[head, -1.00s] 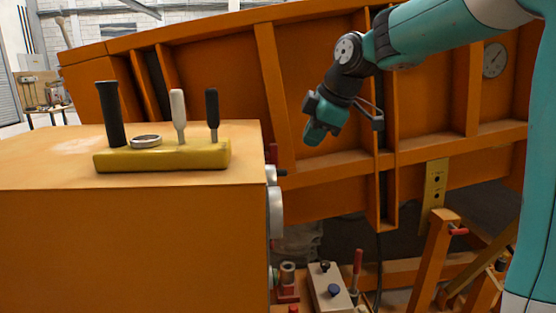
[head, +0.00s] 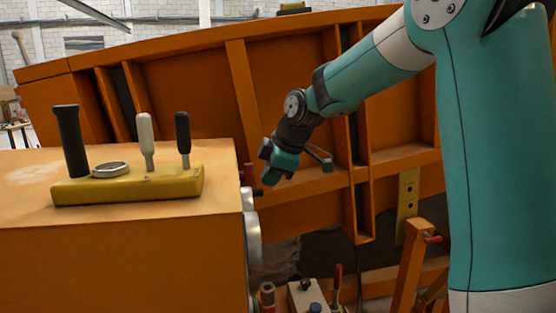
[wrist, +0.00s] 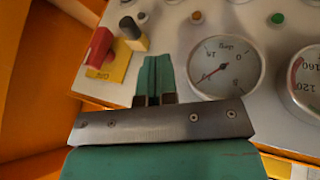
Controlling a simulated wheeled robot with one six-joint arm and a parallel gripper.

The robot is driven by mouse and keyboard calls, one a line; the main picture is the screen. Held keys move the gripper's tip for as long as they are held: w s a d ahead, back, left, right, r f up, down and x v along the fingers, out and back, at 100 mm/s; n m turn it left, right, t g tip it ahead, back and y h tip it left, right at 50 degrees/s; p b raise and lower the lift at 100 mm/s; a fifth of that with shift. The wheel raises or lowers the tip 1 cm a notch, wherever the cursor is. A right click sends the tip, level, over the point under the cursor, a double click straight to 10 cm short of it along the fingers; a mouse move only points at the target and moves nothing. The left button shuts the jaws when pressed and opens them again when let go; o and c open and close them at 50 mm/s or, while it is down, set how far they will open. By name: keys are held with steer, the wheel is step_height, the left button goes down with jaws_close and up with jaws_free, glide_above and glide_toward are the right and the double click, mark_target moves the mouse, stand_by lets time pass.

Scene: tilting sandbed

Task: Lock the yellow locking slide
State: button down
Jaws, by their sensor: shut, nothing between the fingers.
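In the wrist view a small yellow block with a black part (wrist: 135,36) stands on the grey panel, beside a red handle (wrist: 99,46) on a yellow label plate (wrist: 107,72). The block looks like the yellow locking slide, but I cannot tell its position. My gripper (wrist: 150,62) is shut and empty, its teal fingers pointing at the panel just below the block in the picture. I cannot tell if they touch it. In the head view my gripper (head: 269,177) is right of the orange cabinet, near its side face; the slide cannot be made out there.
The orange cabinet (head: 120,250) carries a yellow lever block (head: 125,187) with several upright levers. Dial gauges (wrist: 226,67) sit right of my fingers on the panel. The tilted orange bed (head: 200,75) stands behind my arm. A yellow plate with holes (head: 407,195) is at right.

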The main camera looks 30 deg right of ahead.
steer(key=w+f+p, duration=0.1)
steer(key=w+f, duration=0.3)
steer(key=shift+w+d+f+p, duration=0.3)
steer(key=shift+w+d+p, duration=0.05)
steer(key=shift+d+p, duration=0.05)
